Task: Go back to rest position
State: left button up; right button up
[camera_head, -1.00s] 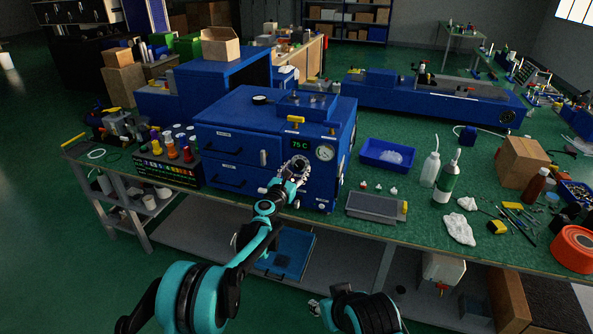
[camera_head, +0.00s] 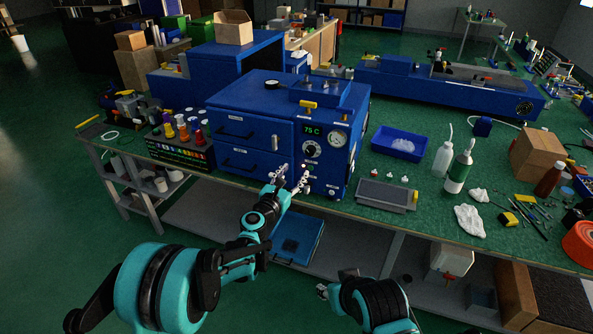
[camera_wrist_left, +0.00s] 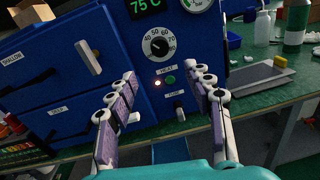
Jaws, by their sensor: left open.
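My left gripper (camera_head: 291,180) is open and empty in front of the blue oven-like box (camera_head: 245,112) on the green bench. In the left wrist view its two fingers (camera_wrist_left: 163,98) stand wide apart with nothing between them. The display (camera_head: 312,130) reads 75 C. The fingers look apart from the panel. Part of my right arm (camera_head: 372,300) shows at the bottom; its fingers are not clear.
The bench (camera_head: 420,222) holds a grey flat device (camera_head: 386,195), a blue tray (camera_head: 398,146), bottles (camera_head: 459,170) and a cardboard box (camera_head: 541,155) to the right. The floor at the front left is free.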

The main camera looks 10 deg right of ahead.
dwell(0.3)
pick_arm(q)
jog(key=s+a+r+m+g+y, duration=0.25)
jog(key=s+a+r+m, duration=0.45)
jog(key=s+a+m, duration=0.6)
jog(key=s+a+f+m+g+y, duration=0.2)
jog(key=s+a+f+m+y, duration=0.2)
jog(key=s+a+m, duration=0.3)
jog(key=s+a+f+m+g+y, duration=0.2)
jog(key=s+a+f+m+y, duration=0.2)
jog(key=s+a, duration=1)
jog(key=s+f+m, duration=0.1)
jog(key=s+m, duration=0.2)
jog(key=s, duration=0.1)
jog(key=shift+s+a+f+m+g, duration=0.2)
jog(key=shift+s+f+m+g, duration=0.05)
jog(key=shift+f+m+g, duration=0.1)
